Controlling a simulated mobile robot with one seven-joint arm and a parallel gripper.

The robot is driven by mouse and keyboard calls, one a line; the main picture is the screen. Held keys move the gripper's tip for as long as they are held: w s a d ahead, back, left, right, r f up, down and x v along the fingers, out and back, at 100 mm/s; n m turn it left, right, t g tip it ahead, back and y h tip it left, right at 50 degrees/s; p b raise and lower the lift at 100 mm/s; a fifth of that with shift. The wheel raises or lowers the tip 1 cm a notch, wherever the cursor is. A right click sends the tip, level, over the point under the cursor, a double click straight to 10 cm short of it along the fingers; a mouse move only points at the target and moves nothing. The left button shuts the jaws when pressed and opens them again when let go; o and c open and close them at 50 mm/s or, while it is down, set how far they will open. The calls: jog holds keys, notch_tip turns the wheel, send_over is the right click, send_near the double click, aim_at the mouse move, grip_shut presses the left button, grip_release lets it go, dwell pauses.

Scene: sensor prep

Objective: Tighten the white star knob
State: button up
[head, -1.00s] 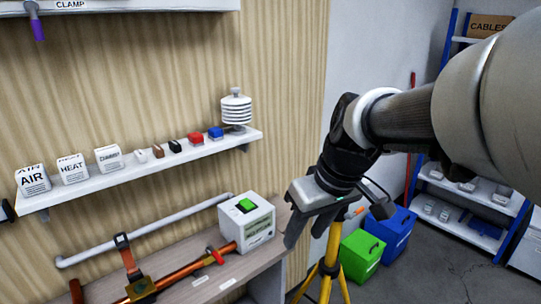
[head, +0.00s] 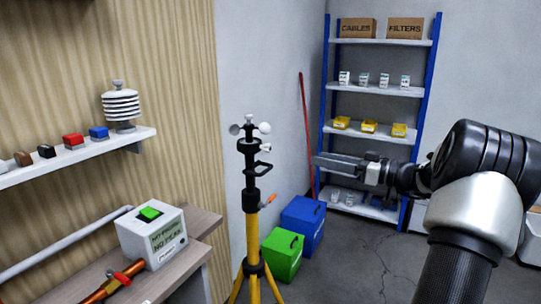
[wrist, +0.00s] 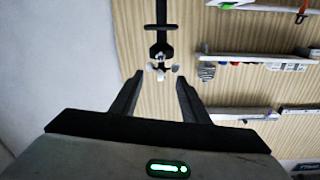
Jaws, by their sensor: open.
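A yellow and black tripod mast (head: 250,235) stands in the middle of the head view. At its top are small white round cups (head: 264,128) on short arms. Below them the black mast carries a side bracket (head: 259,168) and an orange lever (head: 271,199). I cannot make out a distinct white star knob. My gripper (head: 316,160) is open and empty, right of the mast top, its fingers pointing left. In the wrist view the white cups (wrist: 161,67) appear upside down, in line with the gap between my fingertips (wrist: 159,79); distance is hard to judge.
A wall shelf (head: 75,158) with small blocks and a white louvred shield (head: 121,106) is at left. Below it, a bench (head: 195,222) holds a white box (head: 152,237). Green (head: 282,255) and blue (head: 303,225) bins stand behind the tripod. A rack (head: 430,75) is behind my arm.

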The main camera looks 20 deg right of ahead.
aim_at(270, 149)
jog(key=x, duration=1.7)
jog(key=shift+s+f+p, duration=0.1)
jog(key=shift+p, duration=0.3)
jog(key=shift+c, duration=0.3)
jog(key=c, duration=1)
